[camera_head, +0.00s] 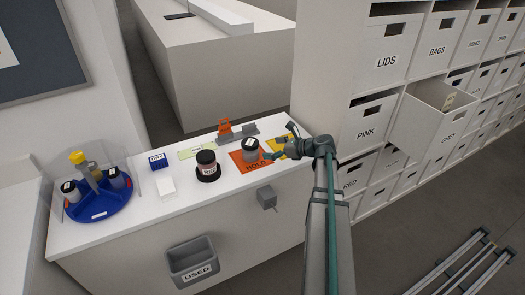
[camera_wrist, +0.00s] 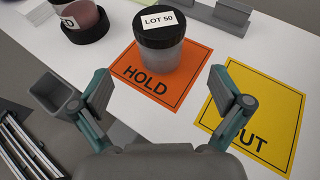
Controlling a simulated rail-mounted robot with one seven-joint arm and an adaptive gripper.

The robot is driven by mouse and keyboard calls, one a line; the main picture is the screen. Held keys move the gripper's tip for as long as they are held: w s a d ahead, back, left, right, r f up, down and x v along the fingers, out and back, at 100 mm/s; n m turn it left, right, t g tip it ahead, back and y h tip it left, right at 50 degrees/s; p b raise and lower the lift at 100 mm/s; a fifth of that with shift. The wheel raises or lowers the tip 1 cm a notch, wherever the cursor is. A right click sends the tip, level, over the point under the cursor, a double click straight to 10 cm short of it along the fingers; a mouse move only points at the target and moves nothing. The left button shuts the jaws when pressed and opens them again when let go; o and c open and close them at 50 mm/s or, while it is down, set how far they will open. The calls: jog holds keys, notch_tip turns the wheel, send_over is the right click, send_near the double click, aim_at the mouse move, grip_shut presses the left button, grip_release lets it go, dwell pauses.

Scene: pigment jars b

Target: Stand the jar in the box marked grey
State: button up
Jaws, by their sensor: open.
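A jar (camera_head: 251,149) with grey contents and a black lid stands upright on the orange HOLD mat (camera_head: 236,158). In the wrist view the jar (camera_wrist: 160,52) has a white lid label reading LOT 50. My gripper (camera_head: 273,156) is just right of the jar in the head view. In the wrist view my gripper (camera_wrist: 163,92) is open and empty, its fingers apart on the near side of the jar, not around it. The box that appears marked grey (camera_head: 430,128) is pulled out from the shelving at right; a small tan piece shows inside.
A pink-filled jar (camera_head: 207,163) stands left of the mat. A yellow OUT mat (camera_wrist: 265,115) lies to the right. A blue turntable (camera_head: 100,208) holds several containers at far left. A USED bin (camera_head: 192,262) hangs on the counter front. Rails (camera_head: 465,268) lie on the floor.

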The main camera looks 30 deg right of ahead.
jog(key=shift+s+d+r, duration=0.3)
jog(key=shift+s, duration=0.25)
